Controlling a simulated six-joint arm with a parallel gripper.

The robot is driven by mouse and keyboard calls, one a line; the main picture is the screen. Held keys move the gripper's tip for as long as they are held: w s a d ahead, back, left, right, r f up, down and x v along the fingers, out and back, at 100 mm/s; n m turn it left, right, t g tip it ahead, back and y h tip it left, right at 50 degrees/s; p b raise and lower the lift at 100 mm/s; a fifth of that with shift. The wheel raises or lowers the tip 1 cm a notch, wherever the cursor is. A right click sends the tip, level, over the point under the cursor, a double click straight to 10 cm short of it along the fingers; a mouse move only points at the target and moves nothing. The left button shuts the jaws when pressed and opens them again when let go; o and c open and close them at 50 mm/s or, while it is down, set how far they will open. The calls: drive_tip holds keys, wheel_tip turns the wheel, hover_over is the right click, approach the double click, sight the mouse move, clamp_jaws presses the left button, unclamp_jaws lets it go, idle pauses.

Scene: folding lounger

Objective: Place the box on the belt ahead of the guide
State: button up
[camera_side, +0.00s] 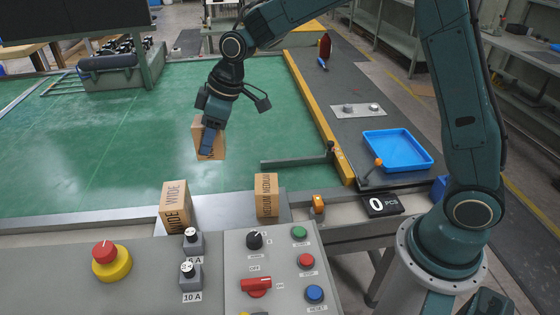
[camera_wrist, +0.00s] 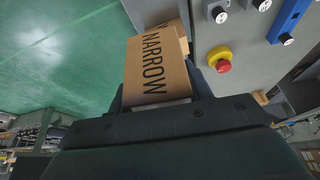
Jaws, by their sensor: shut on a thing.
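My gripper (camera_side: 209,141) is shut on a brown cardboard box (camera_side: 216,150) and holds it over the green belt (camera_side: 90,140). In the wrist view the held box (camera_wrist: 152,75) reads "NARROW", and my gripper (camera_wrist: 160,98) covers its lower end. I cannot tell the gap between the box and the belt. The guide looks to be the dark bar (camera_side: 290,162) lying across the belt's right part, right of the held box. A hinged lever joins its right end.
A box marked "WIDE" (camera_side: 174,205) and one marked "MEDIUM" (camera_side: 267,196) stand at the near edge. The control panel (camera_side: 275,270) and red stop button (camera_side: 105,251) are in front. A yellow rail (camera_side: 318,115) and blue tray (camera_side: 398,150) lie right. The belt's left is clear.

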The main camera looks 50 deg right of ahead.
drive_tip(key=w+d+f+n, duration=0.1)
drive_tip(key=w+d+f, duration=0.3)
drive_tip(key=w+d, duration=0.6)
drive_tip(key=f, duration=0.5)
drive_tip(key=s+d+f, duration=0.1)
drive_tip(key=f, duration=0.4)
drive_tip(key=d+f, duration=0.1)
drive_tip(key=f, duration=0.4)
drive_tip(key=shift+s+f, duration=0.2)
drive_tip(key=shift+s, duration=0.2)
drive_tip(key=shift+f, duration=2.15)
drive_tip(key=shift+f, duration=0.15)
drive_tip(key=o, duration=1.1)
drive_tip(key=shift+w+v, duration=0.1)
drive_tip(key=shift+v, duration=3)
drive_tip(key=shift+w+v, duration=0.15)
drive_tip(key=shift+v, duration=2.9)
